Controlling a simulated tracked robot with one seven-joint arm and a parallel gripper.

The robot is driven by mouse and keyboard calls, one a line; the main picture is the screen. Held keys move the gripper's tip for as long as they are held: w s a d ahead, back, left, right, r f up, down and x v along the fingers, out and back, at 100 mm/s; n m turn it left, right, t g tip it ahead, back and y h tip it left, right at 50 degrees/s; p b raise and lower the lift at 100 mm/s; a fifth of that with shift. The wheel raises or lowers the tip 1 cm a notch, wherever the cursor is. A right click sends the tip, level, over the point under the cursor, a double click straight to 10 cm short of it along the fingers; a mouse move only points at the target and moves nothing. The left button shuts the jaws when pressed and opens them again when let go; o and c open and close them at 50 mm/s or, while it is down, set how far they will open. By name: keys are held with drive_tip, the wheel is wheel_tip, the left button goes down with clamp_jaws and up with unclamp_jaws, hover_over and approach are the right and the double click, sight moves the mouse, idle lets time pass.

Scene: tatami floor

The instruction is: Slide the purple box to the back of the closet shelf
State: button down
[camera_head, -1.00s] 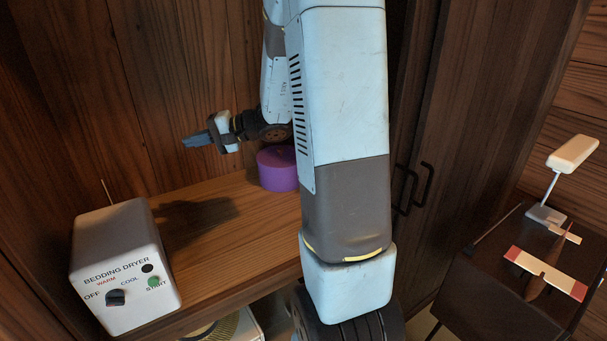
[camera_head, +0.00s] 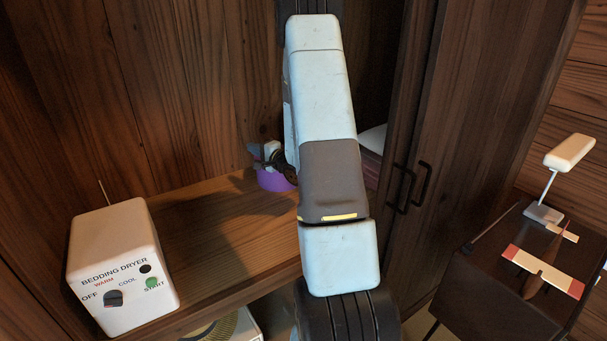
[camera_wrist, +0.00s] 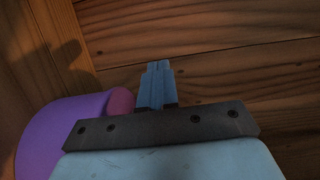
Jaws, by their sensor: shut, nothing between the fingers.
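The purple box (camera_head: 273,181) looks round and stands on the wooden closet shelf (camera_head: 215,235) near the back wall, partly hidden by my gripper and arm. In the wrist view the purple box (camera_wrist: 62,135) is at the lower left, beside my gripper, with a pinkish round part at its right. My gripper (camera_head: 256,153) is just above or in front of the box in the head view; I cannot tell whether they touch. In the wrist view my gripper's blue fingers (camera_wrist: 156,85) are together with nothing between them, pointing toward wood planks.
A white bedding dryer (camera_head: 122,262) stands at the shelf's front left. Dark closet doors (camera_head: 440,130) with black handles are to the right. A dark side table (camera_head: 480,285) holds a white lamp (camera_head: 570,152) and a model plane (camera_head: 545,272). The shelf's middle is clear.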

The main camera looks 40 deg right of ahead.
drive_tip(key=s+d, duration=0.5)
drive_tip(key=d, duration=0.3)
drive_tip(key=s+d, duration=0.5)
drive_tip(key=d, duration=0.2)
drive_tip(key=f, duration=0.9)
drive_tip(key=shift+d+f, duration=0.3)
drive_tip(key=shift+f, duration=0.05)
drive_tip(key=shift+w+f, duration=0.1)
drive_tip(key=shift+f, duration=0.1)
drive_tip(key=shift+w+a+r, duration=0.1)
drive_tip(key=shift+w+a, duration=0.1)
drive_tip(key=shift+a, duration=0.2)
drive_tip(key=shift+w, duration=0.1)
